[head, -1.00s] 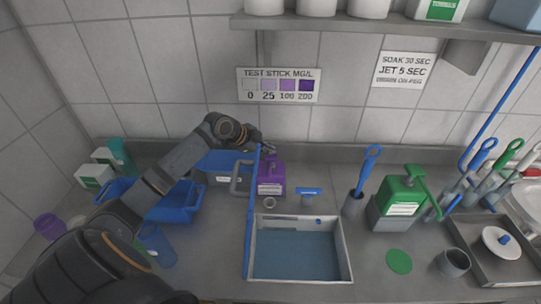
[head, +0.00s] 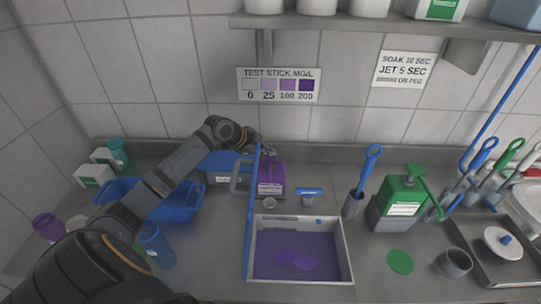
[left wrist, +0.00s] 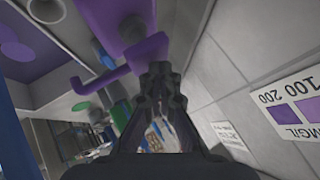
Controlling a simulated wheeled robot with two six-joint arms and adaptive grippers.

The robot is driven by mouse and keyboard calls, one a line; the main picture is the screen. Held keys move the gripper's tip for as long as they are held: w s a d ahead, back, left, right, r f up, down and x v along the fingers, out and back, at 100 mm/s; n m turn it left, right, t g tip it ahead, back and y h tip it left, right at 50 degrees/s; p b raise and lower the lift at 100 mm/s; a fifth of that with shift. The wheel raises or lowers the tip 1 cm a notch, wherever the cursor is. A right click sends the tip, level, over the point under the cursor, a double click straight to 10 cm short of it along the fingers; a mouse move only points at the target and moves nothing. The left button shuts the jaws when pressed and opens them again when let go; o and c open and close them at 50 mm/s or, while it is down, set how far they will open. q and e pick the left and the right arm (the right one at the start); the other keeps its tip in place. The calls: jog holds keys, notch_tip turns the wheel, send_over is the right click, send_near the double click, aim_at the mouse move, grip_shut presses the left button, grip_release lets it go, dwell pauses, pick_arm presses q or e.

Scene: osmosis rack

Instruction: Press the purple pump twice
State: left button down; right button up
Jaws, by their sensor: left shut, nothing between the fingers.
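The purple pump bottle (head: 271,180) with a pale label stands at the back of the counter, behind the tray. My left gripper (head: 266,150) is at the top of the pump, coming in from the left. In the left wrist view the closed fingertips (left wrist: 160,72) are right beside the purple pump (left wrist: 128,30) and its spout (left wrist: 102,79); I cannot tell whether they touch it. The shallow tray (head: 347,255) in front holds purple liquid with darker round patches. My right gripper is not in view.
A blue upright rod (head: 251,215) stands at the tray's left edge. A blue bin (head: 175,210) lies left. A blue-handled brush in a holder (head: 353,207) and a green pump (head: 401,195) stand right. A tiled wall is close behind.

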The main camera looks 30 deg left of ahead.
pick_arm(q)
jog(key=shift+f, duration=0.35)
jog(key=shift+r, duration=0.15)
jog(key=shift+w+a+r+p, duration=0.1)
jog(key=shift+r+p, duration=0.9)
jog(key=shift+r, duration=0.25)
notch_tip(320, 180, up, 5)
jog(key=p, duration=0.4)
dwell(1.7)
